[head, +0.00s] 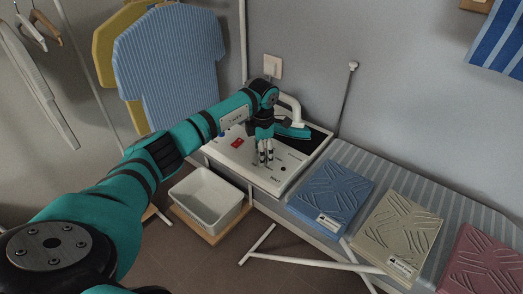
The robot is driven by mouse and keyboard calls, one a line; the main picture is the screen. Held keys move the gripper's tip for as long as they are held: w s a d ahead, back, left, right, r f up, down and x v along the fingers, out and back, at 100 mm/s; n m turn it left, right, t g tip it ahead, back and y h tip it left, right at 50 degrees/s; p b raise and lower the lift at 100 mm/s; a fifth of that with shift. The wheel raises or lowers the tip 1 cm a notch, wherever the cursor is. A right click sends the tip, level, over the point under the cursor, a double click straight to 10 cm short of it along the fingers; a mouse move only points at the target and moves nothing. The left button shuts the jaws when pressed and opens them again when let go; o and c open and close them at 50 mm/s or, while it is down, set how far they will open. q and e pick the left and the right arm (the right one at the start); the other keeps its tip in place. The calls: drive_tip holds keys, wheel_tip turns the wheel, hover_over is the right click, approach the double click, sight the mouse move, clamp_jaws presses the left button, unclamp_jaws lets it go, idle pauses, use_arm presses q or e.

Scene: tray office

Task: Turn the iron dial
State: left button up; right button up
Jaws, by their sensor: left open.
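The white iron station (285,181) stands at the end of the ironing board, with printed marks and a red switch (237,143) on its top panel. A teal iron with a pale handle (292,104) appears to rest at its back, partly behind my gripper. My left gripper (264,158) points down over the middle of the panel, open, its fingertips close to the surface. I cannot make out the dial clearly; it may be hidden at the fingers. I cannot tell whether the fingers touch anything. My right gripper is not in view.
A white basket (206,197) stands on a low wooden base below the station. Folded blue (332,195), cream (392,236) and maroon (490,262) items lie along the striped board (420,192). Shirts (170,65) hang behind my left arm. A thin pole (346,98) rises behind the station.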

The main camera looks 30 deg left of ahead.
use_arm(q)
drive_tip(key=shift+c, duration=0.4)
drive_tip(key=c, duration=1.1)
drive_tip(key=shift+o, duration=0.2)
drive_tip(key=shift+a+f+m+b, duration=0.1)
drive_tip(key=shift+m+b, duration=0.75)
drive_tip(key=shift+m, duration=0.05)
drive_tip(key=m+b, duration=0.2)
drive_tip(key=m, duration=0.1)
drive_tip(key=shift+w+m, duration=0.1)
drive_tip(key=shift+m, duration=0.2)
drive_tip(key=m+b, duration=0.1)
drive_tip(key=m, duration=0.2)
drive_tip(key=shift+b, duration=0.4)
drive_tip(key=shift+m+b, duration=0.45)
drive_tip(key=shift+m, duration=1.25)
